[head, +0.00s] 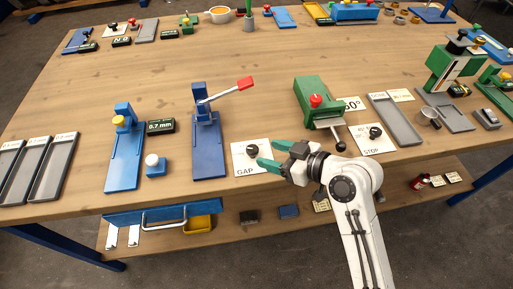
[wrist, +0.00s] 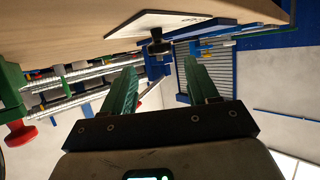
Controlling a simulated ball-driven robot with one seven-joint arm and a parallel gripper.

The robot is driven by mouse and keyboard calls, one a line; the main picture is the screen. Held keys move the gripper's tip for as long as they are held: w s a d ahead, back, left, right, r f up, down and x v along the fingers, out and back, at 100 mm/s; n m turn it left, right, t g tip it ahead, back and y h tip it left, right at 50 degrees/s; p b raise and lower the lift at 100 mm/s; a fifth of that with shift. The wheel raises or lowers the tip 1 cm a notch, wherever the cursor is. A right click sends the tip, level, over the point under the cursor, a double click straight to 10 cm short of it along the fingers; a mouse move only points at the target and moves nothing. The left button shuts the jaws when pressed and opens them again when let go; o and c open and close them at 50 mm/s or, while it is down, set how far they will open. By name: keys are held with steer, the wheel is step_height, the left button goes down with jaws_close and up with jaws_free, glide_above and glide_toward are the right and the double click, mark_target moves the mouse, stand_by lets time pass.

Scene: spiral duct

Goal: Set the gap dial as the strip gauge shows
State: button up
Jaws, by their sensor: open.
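The gap dial (head: 252,149) is a black knob on a white plate (head: 241,163) marked GAP, at the front of the bench. Its pointer setting is too small to read. A small black display (head: 160,126) reads 0.7 mm beside a blue stand (head: 124,160) with a yellow knob. My gripper (head: 264,154) is open, its teal fingers pointing left at the dial. In the wrist view the dark knob (wrist: 159,48) shows just beyond and between the fingertips (wrist: 161,66). I cannot tell whether they touch it.
A blue lever press (head: 209,150) with a red handle stands left of the plate. A green clamp (head: 322,100) and a STOP dial (head: 374,133) are behind and right. Grey trays (head: 52,168) lie at the left. The bench middle is clear.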

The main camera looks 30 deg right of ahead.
mark_target(253, 149)
steer(key=x, duration=0.5)
steer(key=shift+w+a+f, duration=0.15)
steer(key=shift+w, duration=0.15)
steer(key=c, duration=1)
